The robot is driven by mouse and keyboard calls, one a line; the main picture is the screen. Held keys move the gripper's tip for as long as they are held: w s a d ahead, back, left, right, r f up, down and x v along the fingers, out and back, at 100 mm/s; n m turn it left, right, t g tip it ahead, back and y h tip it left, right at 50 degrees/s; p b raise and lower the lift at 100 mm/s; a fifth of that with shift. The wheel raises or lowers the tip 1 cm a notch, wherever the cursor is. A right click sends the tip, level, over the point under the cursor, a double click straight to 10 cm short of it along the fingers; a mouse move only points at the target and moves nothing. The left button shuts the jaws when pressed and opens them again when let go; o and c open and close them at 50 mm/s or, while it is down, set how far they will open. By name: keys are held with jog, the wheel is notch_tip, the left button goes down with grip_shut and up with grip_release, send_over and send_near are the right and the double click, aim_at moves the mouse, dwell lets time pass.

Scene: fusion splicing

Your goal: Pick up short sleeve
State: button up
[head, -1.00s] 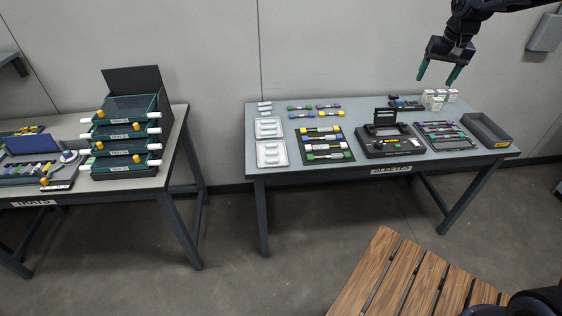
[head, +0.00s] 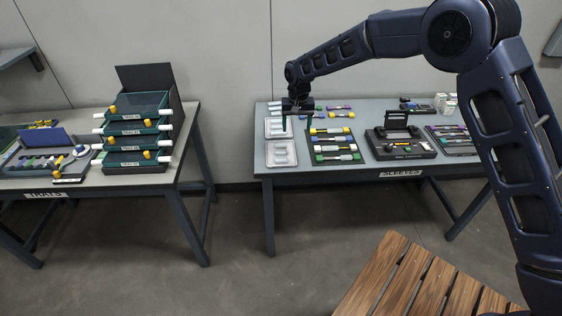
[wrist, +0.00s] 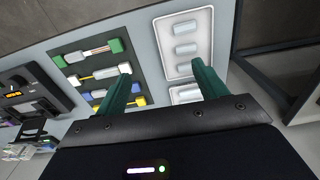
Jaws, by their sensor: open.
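Small white sleeves lie in two pale trays at the left end of the right-hand table. The front tray (head: 270,163) and the rear tray (head: 268,135) show in the head view. The front tray (wrist: 171,70) and its white sleeves (wrist: 186,49) show in the wrist view, with the rear tray's sleeve (wrist: 186,94) partly hidden by a finger. I cannot tell which sleeves are short. My gripper (head: 296,122) is open and empty above the table, near the rear tray. In the wrist view my gripper (wrist: 160,66) has its green fingers spread.
A dark mat (head: 318,160) with coloured cable pieces lies right of the trays. A black splicer (head: 400,145) stands further right. Another table at left holds stacked green drawers (head: 138,130). A slatted wooden surface (head: 400,280) is in front.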

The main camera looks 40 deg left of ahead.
send_over(281, 159)
notch_tip(281, 159, down, 4)
jog(key=f, duration=0.5)
jog(key=shift+w+d+f, duration=0.1)
jog(key=shift+d+f, duration=0.05)
jog(key=shift+d, duration=0.1)
jog(key=shift+a+f, duration=0.15)
jog(key=shift+f, duration=1.2)
jog(key=shift+a+f, duration=0.1)
jog(key=shift+f, duration=1.2)
jog(key=c, duration=1.1)
